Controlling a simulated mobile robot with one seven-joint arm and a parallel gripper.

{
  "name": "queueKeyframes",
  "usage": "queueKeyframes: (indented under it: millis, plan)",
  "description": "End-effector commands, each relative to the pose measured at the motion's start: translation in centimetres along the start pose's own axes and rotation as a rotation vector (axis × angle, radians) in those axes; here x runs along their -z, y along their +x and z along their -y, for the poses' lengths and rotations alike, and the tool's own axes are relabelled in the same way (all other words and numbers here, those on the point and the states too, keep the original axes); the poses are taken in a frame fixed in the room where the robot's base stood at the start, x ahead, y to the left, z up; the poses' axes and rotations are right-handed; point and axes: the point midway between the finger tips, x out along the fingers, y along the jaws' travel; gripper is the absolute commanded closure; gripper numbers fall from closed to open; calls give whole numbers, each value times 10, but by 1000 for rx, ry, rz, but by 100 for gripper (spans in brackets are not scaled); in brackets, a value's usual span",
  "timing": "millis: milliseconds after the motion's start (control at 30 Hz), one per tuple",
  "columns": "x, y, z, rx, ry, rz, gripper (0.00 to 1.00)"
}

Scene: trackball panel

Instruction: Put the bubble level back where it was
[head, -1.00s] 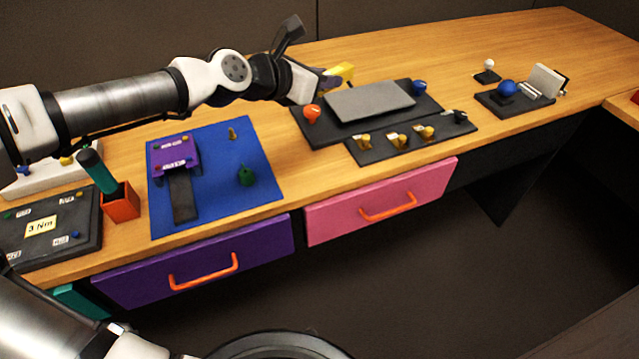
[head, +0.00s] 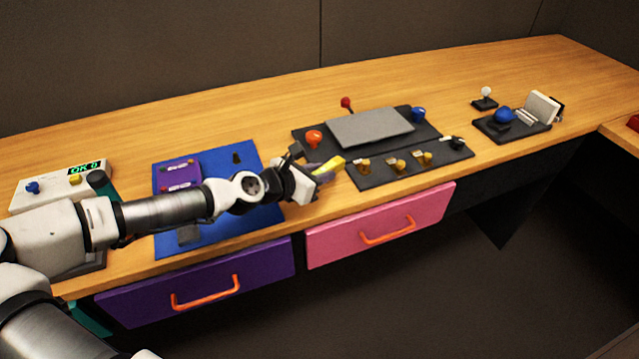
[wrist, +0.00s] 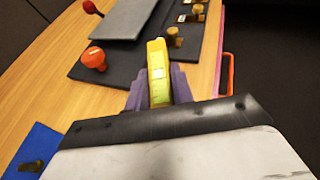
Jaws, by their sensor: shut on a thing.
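The bubble level (head: 329,165) is a yellow bar held in my gripper (head: 314,169). In the wrist view the bubble level (wrist: 158,72) stands out between the purple fingers of my gripper (wrist: 159,88), with a pale window on its face. My gripper is shut on it, above the front part of the bench, between the blue mat (head: 217,224) and the dark panel with yellow knobs (head: 372,181). I cannot tell its exact height above the wood. The part of the level between the fingers is hidden.
A dark base with a grey plate (head: 370,127), an orange knob (head: 314,139) and a red knob (head: 346,103) lies behind my gripper. A trackball unit (head: 505,116) stands at right. Purple (head: 197,284) and pink (head: 382,225) drawers are shut below. The back of the bench is clear.

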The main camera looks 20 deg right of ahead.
Motion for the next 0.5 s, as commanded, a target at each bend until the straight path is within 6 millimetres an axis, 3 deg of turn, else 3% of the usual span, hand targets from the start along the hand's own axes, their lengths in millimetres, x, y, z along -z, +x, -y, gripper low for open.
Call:
queueKeyframes:
  millis: [400,500]
  plan:
    - [38,16,1,2,-2,0,100]
    - [40,17,1,1,1,0,100]
